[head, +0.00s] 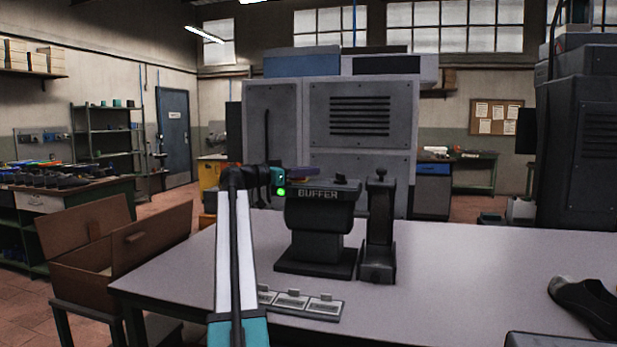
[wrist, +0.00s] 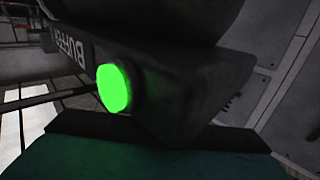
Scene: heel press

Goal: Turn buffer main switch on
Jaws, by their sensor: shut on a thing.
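The black buffer (head: 320,215) stands on the grey table, with its name on the front panel. A green lamp (head: 281,191) glows at the panel's left end; it also shows large and bright in the wrist view (wrist: 114,88). My gripper (head: 278,178) is at the left end of the buffer's head, right beside the lamp. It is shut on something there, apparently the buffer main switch. The jaws and the switch are hidden behind my wrist in the head view. In the wrist view, only the dark edge and teal body of my gripper (wrist: 150,142) show at the bottom.
A dark upright post (head: 379,230) stands close right of the buffer. A row of small labelled plates (head: 300,303) lies in front of it. A dark shoe (head: 588,305) lies at the table's right. An open brown box (head: 160,240) is at left. The table's right middle is clear.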

